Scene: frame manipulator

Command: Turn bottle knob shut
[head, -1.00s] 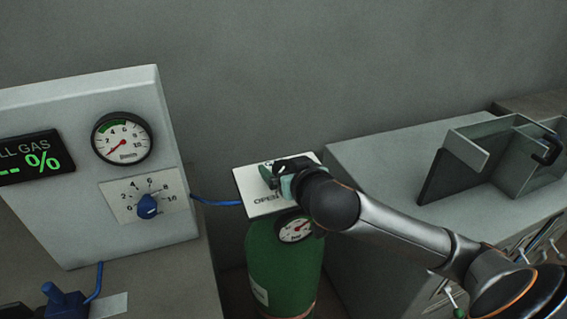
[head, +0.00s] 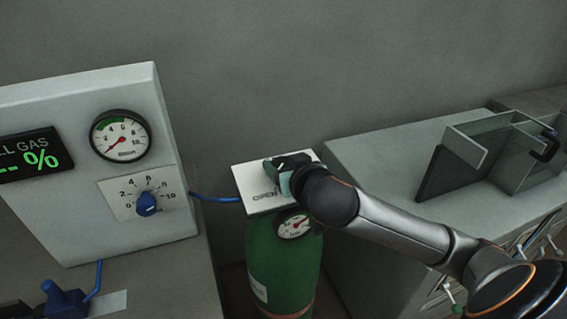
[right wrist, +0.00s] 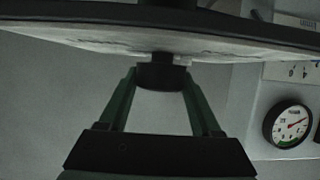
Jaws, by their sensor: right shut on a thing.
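The green gas bottle (head: 283,262) stands between the panel box and the counter. A white plate (head: 246,186) with partly visible "OPEN" lettering sits at its top, and a small round gauge (head: 294,226) is below the plate. My right gripper (head: 279,169) is over the plate and hides the bottle knob in the head view. In the right wrist view my right gripper (right wrist: 162,82) has its green fingers on either side of the dark knob (right wrist: 163,73), shut on it just by the plate. My left gripper is not in view.
The grey panel box (head: 68,213) at left carries a gauge (head: 121,136), a blue dial knob (head: 147,204) and a green-lit display (head: 31,155). A blue hose (head: 214,198) runs from the box toward the bottle. A grey counter (head: 377,165) with a glass-sided case (head: 487,158) is at right.

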